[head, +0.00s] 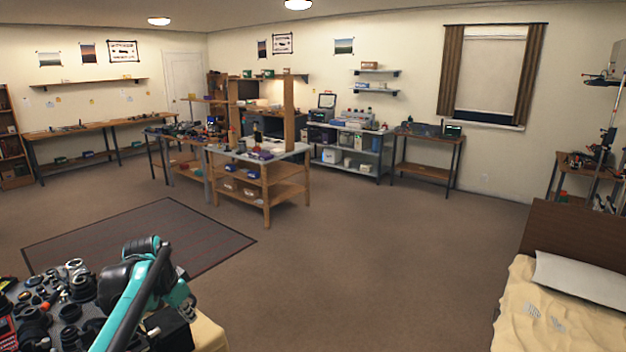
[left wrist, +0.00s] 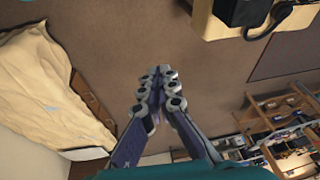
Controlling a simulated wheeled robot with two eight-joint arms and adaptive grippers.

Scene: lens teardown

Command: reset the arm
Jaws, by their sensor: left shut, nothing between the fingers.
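My left arm, teal and black, rises at the lower left of the head view, bent over the near table. Its left gripper (left wrist: 160,84) is seen from behind in the left wrist view. The two grey and purple fingers meet at their tips, and I see nothing between them. In that view, open brown floor lies beyond the fingertips. My right gripper is in neither view.
The near table (head: 210,334) carries several black lens parts (head: 72,312) beside and under my left arm. A dark mat (head: 140,236) lies on the floor behind it. A bed (head: 560,305) stands at the right. Carpet between them is clear. Workbenches (head: 262,160) stand farther back.

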